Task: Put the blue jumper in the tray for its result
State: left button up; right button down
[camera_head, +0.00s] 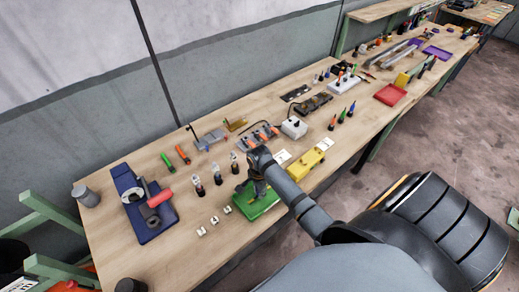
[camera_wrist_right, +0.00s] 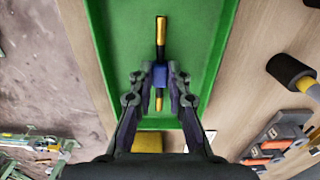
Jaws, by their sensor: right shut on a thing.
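The blue jumper (camera_wrist_right: 160,76) has a blue middle and thin yellow and dark ends. My right gripper (camera_wrist_right: 160,88) is shut on its blue middle, with a finger on each side. In the right wrist view it is seen against the floor of the green tray (camera_wrist_right: 112,40); I cannot tell whether it touches the floor. In the head view the right gripper (camera_head: 251,190) is over the left part of the green tray (camera_head: 268,205), and hides the jumper. Far along the bench is a red tray (camera_head: 390,95). My left gripper is not in view.
Small white blocks (camera_head: 201,231) lie left of the green tray. Several upright bottle-like items (camera_head: 216,177) stand behind it. A yellow case (camera_head: 305,165) is to its right. The bench's front edge is close.

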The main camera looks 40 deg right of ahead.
jog(key=shift+f, duration=0.2)
jog(key=c, duration=1.3)
grip_release()
jog(key=shift+r, duration=0.15)
notch_tip(320, 180, up, 12)
jog(key=b, duration=0.1)
